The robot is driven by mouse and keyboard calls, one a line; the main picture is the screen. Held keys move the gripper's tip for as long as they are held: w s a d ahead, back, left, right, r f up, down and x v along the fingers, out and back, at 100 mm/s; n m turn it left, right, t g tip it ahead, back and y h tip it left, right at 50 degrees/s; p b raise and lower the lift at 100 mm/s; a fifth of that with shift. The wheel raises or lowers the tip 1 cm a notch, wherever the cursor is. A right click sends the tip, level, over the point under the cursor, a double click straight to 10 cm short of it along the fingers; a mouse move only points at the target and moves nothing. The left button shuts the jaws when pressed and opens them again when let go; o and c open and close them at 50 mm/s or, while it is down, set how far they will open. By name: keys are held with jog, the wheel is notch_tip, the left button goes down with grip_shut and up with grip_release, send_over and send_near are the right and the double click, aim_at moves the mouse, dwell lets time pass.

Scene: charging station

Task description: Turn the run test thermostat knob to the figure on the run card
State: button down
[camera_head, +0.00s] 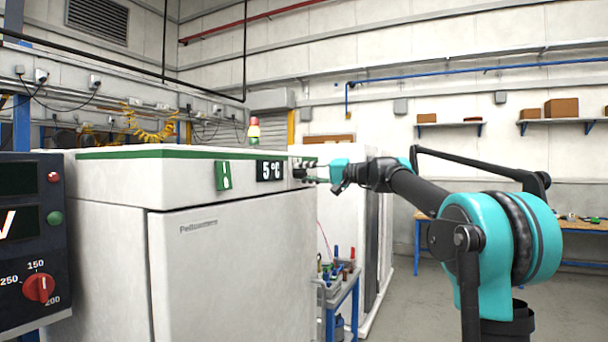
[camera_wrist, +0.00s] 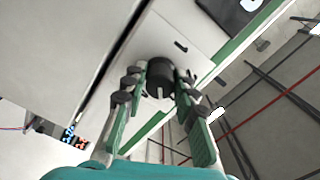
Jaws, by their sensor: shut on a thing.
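The black round thermostat knob (camera_wrist: 160,76) sits on a pale plate on the white cabinet. A light pointer line on it faces the bottom of the wrist view, toward my palm. My gripper (camera_wrist: 162,85) has its green fingers with dark pads on both sides of the knob, shut on it. In the head view my gripper (camera_head: 318,172) reaches the cabinet's upper front edge from the right, and the knob there is mostly hidden. A black plate reading "5 °C" (camera_head: 271,171) is left of the knob. I cannot read any scale figures around the knob.
The white cabinet (camera_head: 240,260) has a green thermometer sign (camera_head: 222,176) on its upper front. A black panel with a red knob (camera_head: 39,287) marked 150, 200 and 250 stands at left. A blue-framed cart (camera_head: 342,300) with small items stands below my arm. Open floor lies right.

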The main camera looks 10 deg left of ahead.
jog(key=m, duration=0.4)
jog(key=shift+m, duration=1.9)
jog(key=c, duration=1.2)
grip_release()
jog(key=v, duration=1.2)
